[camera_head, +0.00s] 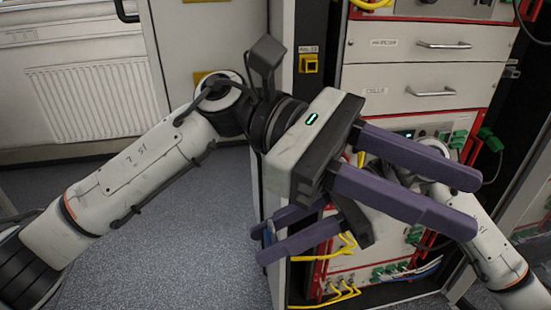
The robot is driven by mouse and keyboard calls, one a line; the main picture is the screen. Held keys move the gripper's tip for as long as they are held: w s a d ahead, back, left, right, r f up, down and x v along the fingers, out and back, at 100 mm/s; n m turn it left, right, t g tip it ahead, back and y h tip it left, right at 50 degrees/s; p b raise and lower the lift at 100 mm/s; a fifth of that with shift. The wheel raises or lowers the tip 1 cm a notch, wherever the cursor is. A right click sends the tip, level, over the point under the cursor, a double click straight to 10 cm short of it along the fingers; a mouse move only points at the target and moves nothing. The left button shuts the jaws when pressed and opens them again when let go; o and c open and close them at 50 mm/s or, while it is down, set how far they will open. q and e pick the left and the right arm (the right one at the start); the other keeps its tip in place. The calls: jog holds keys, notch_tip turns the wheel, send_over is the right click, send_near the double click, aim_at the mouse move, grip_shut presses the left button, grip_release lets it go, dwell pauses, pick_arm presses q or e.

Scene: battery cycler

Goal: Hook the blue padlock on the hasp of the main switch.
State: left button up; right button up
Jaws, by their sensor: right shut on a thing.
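My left gripper (476,206) is large in the foreground, in front of the cabinet. Its two purple fingers are apart with nothing between them. My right gripper (262,241) is lower and further left, partly hidden behind the left one. A small yellow fitting with a dark middle (309,64), perhaps the main switch, is on the dark cabinet post under a label. No hasp can be made out.
The cabinet has drawers with metal handles (445,93) and red-edged panels with green connectors and yellow cables (340,295). A white radiator (92,100) stands at the back left. The grey floor (190,240) at left is clear.

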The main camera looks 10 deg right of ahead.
pick_arm(q)
notch_tip(320, 180, down, 3)
jog(key=a+m+t+y, duration=0.2)
jog(key=m+t+y, duration=0.1)
jog(key=y, duration=0.1)
jog(key=m+t+y, duration=0.4)
jog(key=t+y, duration=0.4)
send_over(276, 236)
notch_tip(276, 236, down, 11)
jog(key=shift+a+f, duration=0.1)
jog(key=shift+f, duration=0.05)
grip_shut()
pick_arm(e)
jog(key=o, duration=1.2)
jog(key=shift+c, duration=0.2)
